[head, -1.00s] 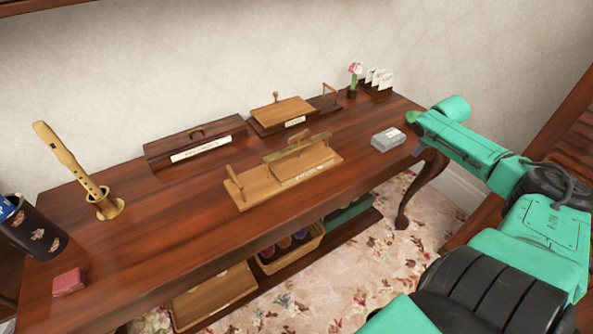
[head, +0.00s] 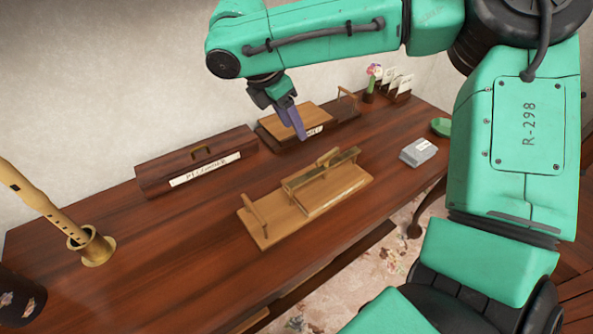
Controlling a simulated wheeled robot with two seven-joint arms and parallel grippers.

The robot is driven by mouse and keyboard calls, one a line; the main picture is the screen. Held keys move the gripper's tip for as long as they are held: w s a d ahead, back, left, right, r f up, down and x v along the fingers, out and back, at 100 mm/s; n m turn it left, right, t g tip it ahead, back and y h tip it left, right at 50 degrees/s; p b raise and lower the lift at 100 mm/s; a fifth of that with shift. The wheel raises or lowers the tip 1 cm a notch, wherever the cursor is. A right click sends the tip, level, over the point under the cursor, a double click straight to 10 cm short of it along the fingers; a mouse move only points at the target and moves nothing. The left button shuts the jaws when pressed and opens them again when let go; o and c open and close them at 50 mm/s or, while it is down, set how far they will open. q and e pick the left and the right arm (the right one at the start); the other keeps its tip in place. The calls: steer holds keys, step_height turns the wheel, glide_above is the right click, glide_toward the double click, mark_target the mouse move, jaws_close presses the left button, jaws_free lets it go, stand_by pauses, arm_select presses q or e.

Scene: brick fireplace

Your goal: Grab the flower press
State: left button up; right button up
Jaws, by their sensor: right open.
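A light wooden press-like stand (head: 325,190) with a flat base, upright end pieces and a raised bar lies in the middle of the desk. A similar stand with a light board on a dark base (head: 297,117) is behind it, partly covered by my gripper. I cannot tell for certain which is the flower press. My right gripper (head: 300,132) points down in front of the rear stand, with a purple finger visible. It is open, with nothing seen in it, above the front stand's far side. My left gripper is not in view.
A dark labelled box (head: 195,163) stands at the back left. A flute in a brass holder (head: 92,247) is at the left. A grey box (head: 418,151), a green dish (head: 441,127) and a small flower vase (head: 370,92) are to the right.

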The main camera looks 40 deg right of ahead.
mark_target(318, 160)
steer(key=x, duration=0.3)
steer(key=s+x, duration=0.1)
steer(key=x, duration=0.5)
steer(key=shift+s+d, duration=0.25)
steer(key=shift+s, duration=0.15)
steer(key=x, duration=0.4)
steer(key=shift+s+d, duration=0.15)
steer(key=shift+s, duration=0.15)
steer(key=shift+d+f, duration=0.1)
steer(key=shift+f, duration=0.05)
steer(key=shift+w, duration=0.1)
steer(key=shift+c, duration=0.7)
jaws_close()
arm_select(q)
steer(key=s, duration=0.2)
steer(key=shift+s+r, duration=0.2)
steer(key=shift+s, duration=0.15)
